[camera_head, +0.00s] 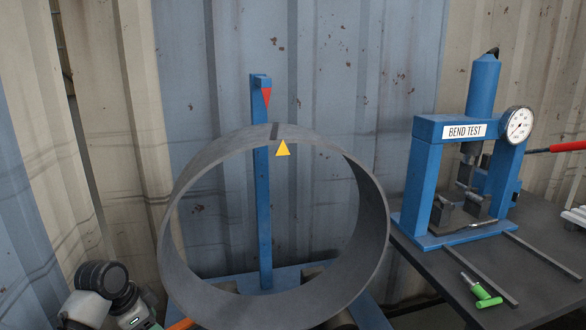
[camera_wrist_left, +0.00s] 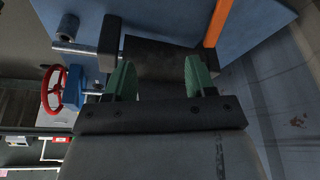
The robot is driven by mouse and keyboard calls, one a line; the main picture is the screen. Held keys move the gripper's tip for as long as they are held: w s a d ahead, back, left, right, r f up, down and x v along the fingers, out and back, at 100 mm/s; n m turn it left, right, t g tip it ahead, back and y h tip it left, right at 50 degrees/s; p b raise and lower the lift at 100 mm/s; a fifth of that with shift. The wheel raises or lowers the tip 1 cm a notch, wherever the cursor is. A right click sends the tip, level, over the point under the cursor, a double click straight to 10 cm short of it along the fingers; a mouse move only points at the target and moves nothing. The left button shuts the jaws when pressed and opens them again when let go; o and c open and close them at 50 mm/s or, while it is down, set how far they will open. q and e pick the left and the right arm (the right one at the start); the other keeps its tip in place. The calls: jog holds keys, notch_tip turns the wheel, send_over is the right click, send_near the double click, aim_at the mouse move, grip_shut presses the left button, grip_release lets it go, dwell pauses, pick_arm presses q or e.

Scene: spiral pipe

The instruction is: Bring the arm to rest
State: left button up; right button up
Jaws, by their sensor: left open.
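My left arm (camera_head: 105,290) is at the lower left of the head view, left of the pipe and apart from it in the picture. In the left wrist view my left gripper (camera_wrist_left: 158,78) has two green fingers spread apart. I see nothing held between them. A dark block and a blue surface (camera_wrist_left: 160,20) lie beyond the fingers. My right arm and gripper do not show in either view. The large grey pipe ring (camera_head: 375,225) stands upright on a blue stand, with a dark mark across its top and a yellow triangle (camera_head: 283,149) just below.
A blue post (camera_head: 262,200) with a red pointer (camera_head: 266,97) rises behind the ring. A blue bend test press (camera_head: 425,180) stands on a dark table (camera_head: 540,265) at right, with green-handled items (camera_head: 483,292). A red handwheel (camera_wrist_left: 47,90) shows in the left wrist view.

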pick_arm(q)
jog(key=s+d+f+n, duration=0.1)
jog(key=s+d+f, duration=0.2)
jog(key=s+f, duration=0.1)
jog(key=s+d+f+n+y, duration=0.1)
jog(key=s+d+f, duration=0.1)
jog(key=s, duration=0.4)
jog(key=s+d+f+n, duration=0.1)
jog(key=s+d+f, duration=0.2)
jog(key=s+f, duration=0.2)
jog(key=shift+s+d+f, duration=0.3)
jog(key=shift+s, duration=0.3)
jog(key=s+d+r+n+t+y, duration=0.15)
jog(key=s+n, duration=0.35)
jog(key=s, duration=1.1)
notch_tip(320, 180, down, 20)
jog(key=g+p, duration=0.2)
jog(key=p, duration=0.3)
jog(key=s+a+f+g+p, duration=0.1)
jog(key=s+a+f+p, duration=0.2)
jog(key=s+f, duration=1)
jog(key=s, duration=0.4)
jog(key=shift+f+y, duration=0.15)
jog(key=shift+y, duration=0.2)
